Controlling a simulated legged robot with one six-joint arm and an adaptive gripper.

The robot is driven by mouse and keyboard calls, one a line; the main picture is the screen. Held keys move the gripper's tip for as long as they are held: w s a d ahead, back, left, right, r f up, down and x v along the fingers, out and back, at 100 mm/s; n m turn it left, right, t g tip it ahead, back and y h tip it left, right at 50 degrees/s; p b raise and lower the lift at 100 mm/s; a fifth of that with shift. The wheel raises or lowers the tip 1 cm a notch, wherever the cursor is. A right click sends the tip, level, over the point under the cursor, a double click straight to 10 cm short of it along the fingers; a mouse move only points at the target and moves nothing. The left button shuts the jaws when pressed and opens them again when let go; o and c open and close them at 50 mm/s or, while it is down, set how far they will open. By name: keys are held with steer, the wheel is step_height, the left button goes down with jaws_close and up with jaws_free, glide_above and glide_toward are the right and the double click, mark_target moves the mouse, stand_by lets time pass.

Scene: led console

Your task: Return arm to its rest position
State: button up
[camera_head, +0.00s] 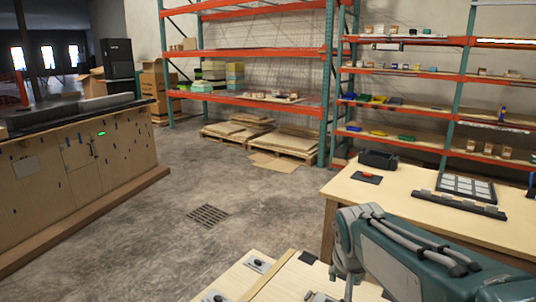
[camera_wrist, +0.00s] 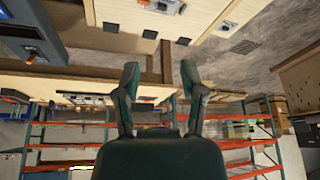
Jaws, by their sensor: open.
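My gripper (camera_wrist: 159,80) shows in the wrist view with its two dark fingers apart and nothing between them. In that view the room appears upside down, with shelves low in the picture and the floor at the top. My grey-teal arm (camera_head: 400,262) shows at the lower right of the head view, over the light wooden bench tops. The gripper itself cannot be made out in the head view.
A wooden table (camera_head: 430,208) at the right bears a black bin (camera_head: 379,159) and a gridded panel (camera_head: 466,187). A wooden counter (camera_head: 80,180) stands at the left. Orange shelving (camera_head: 262,52) lines the back. Concrete floor (camera_head: 150,245) with a drain grate (camera_head: 207,215) is clear between them.

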steer(key=s+n+t+y, duration=0.1)
steer(key=s+n, duration=0.2)
steer(key=s, duration=1.5)
steer(key=shift+a+f, duration=0.15)
steer(key=shift+f, duration=0.2)
